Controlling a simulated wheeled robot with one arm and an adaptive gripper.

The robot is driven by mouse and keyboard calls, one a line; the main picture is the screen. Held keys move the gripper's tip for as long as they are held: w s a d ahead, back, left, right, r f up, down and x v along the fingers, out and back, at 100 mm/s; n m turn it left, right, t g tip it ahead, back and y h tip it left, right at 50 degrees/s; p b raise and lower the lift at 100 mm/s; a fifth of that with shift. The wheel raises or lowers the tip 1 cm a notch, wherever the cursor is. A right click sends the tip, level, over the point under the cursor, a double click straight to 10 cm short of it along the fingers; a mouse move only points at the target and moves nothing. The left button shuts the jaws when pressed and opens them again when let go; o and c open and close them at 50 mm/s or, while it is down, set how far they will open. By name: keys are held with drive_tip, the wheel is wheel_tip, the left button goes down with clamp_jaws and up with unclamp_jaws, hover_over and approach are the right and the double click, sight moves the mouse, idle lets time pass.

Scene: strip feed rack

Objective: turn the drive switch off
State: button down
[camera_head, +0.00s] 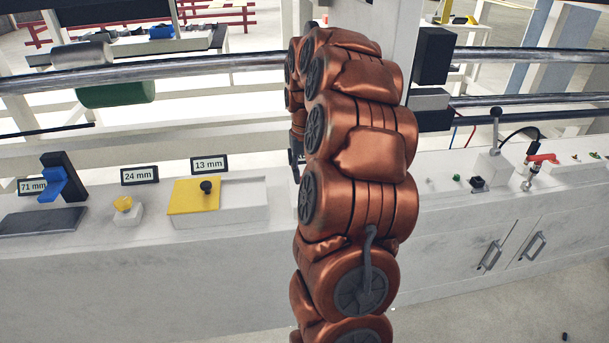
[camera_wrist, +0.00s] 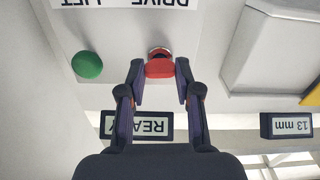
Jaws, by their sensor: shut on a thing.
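A red knob with a metal collar (camera_wrist: 159,69), which I take for the drive switch, sits on a pale panel in the wrist view. A partly cropped label (camera_wrist: 125,3) reading "DRIVE" and apparently "LIFT" is beside it, upside down. My gripper (camera_wrist: 160,76) is shut on the red knob, with one dark finger at each side. The way the knob is turned cannot be told. In the head view my copper-coloured arm covers the switch and most of the gripper.
A green button (camera_wrist: 87,65) is close left of the knob in the wrist view. A sign starting "REA" (camera_wrist: 147,126) stands behind the fingers. In the head view, the bench carries a yellow block (camera_head: 190,197), a yellow knob (camera_head: 123,203) and a blue lever (camera_head: 66,186).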

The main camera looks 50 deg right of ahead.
drive_tip(key=shift+m, duration=0.5)
drive_tip(key=c, duration=0.8)
unclamp_jaws()
drive_tip(key=shift+r, duration=0.1)
wheel_tip(320, 180, up, 12)
drive_tip(key=shift+a, duration=0.1)
idle(0.6)
